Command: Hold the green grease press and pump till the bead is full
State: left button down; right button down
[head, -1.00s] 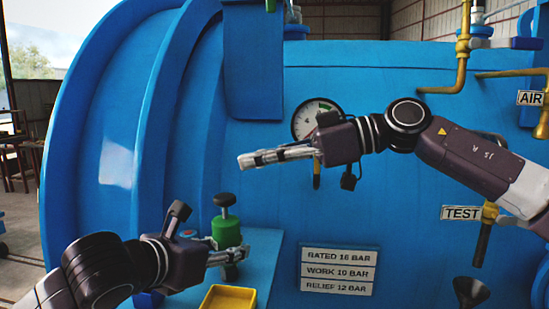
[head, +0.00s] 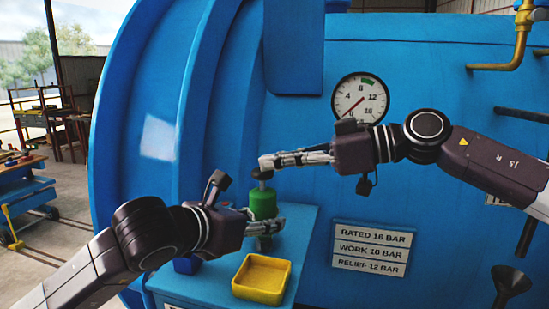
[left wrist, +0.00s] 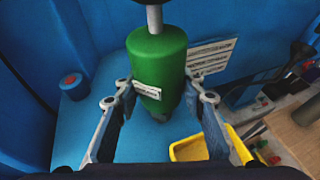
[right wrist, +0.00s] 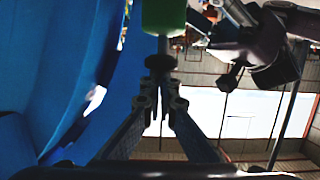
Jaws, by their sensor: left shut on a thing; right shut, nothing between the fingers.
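The green grease press (head: 263,204) stands upright above the blue ledge, with a rod and black knob (head: 263,174) on top. My left gripper (head: 274,226) is shut on the press low on its body. In the left wrist view the green body (left wrist: 158,62) with its white label sits between the two fingers. My right gripper (head: 266,162) is shut and empty, its fingertips right above the knob. In the right wrist view the knob (right wrist: 160,62) is just past the fingertips (right wrist: 160,92); I cannot tell whether they touch. I see no grease bead.
A yellow tray (head: 262,276) sits on the blue ledge (head: 302,238) in front of the press. A pressure gauge (head: 360,99) and a rating plate (head: 370,250) are on the blue vessel behind. A black funnel (head: 510,284) is at the lower right. A cart (head: 25,200) stands far left.

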jog(key=shift+f, duration=1.15)
jog(key=shift+r, duration=0.4)
notch_tip(320, 180, up, 3)
jog(key=shift+r, duration=0.1)
jog(key=v, duration=1)
jog(key=shift+r, duration=0.2)
jog(key=shift+d+r, duration=0.15)
jog(key=shift+r, duration=0.4)
jog(key=shift+d+r, duration=0.15)
jog(key=shift+r, duration=0.35)
